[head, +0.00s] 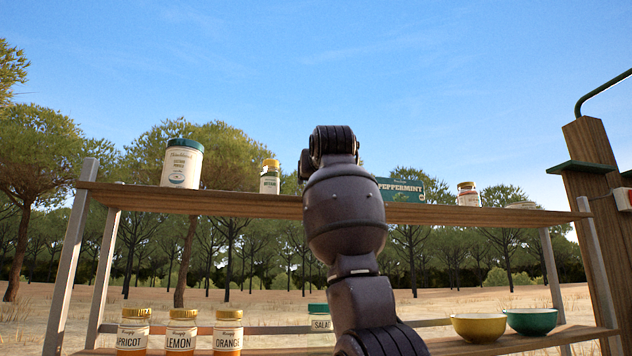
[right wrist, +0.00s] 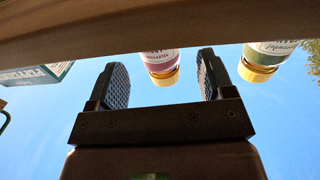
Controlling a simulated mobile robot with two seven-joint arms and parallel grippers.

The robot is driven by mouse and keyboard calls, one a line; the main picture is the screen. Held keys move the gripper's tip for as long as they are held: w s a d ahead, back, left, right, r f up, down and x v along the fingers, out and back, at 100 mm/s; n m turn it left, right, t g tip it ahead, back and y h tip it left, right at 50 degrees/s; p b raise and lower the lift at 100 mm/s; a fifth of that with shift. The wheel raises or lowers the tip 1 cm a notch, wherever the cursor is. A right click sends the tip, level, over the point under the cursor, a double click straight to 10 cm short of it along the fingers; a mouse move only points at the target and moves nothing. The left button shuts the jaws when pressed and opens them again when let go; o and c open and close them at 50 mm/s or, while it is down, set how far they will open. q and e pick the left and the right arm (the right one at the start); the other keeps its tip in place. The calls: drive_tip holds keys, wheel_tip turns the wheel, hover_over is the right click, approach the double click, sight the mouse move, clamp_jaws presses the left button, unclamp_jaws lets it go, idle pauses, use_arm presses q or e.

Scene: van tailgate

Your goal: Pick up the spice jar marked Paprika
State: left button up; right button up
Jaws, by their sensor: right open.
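In the right wrist view, which shows the scene upside down, a jar with a gold lid and a reddish label (right wrist: 160,60) appears between the two fingers of my right gripper (right wrist: 162,70). The gripper is open and the fingers stand apart from the jar on both sides. The label's name is not readable, and the shelf board hides part of the jar. In the head view my right arm hides this jar and the gripper. Another gold-lidded jar with a reddish label (head: 468,195) stands on the upper shelf at right, its name too small to read. My left gripper is not in view.
The upper shelf (head: 240,203) also holds a white tub (head: 182,164), a green-label jar (head: 270,178), a Peppermint box (head: 402,190) and pale dishes (head: 523,205). Below stand Apricot, Lemon and Orange jars (head: 181,335), a yellow bowl (head: 479,328) and a green bowl (head: 530,321).

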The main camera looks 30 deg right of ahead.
drive_tip(key=p+x, duration=0.1)
drive_tip(key=x, duration=0.2)
drive_tip(key=shift+w+d+f+p, duration=0.1)
drive_tip(key=shift+w+p, duration=0.2)
drive_tip(key=shift+w, duration=0.2)
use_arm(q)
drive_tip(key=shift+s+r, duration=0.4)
use_arm(e)
drive_tip(key=c, duration=1)
drive_tip(key=shift+c, duration=0.2)
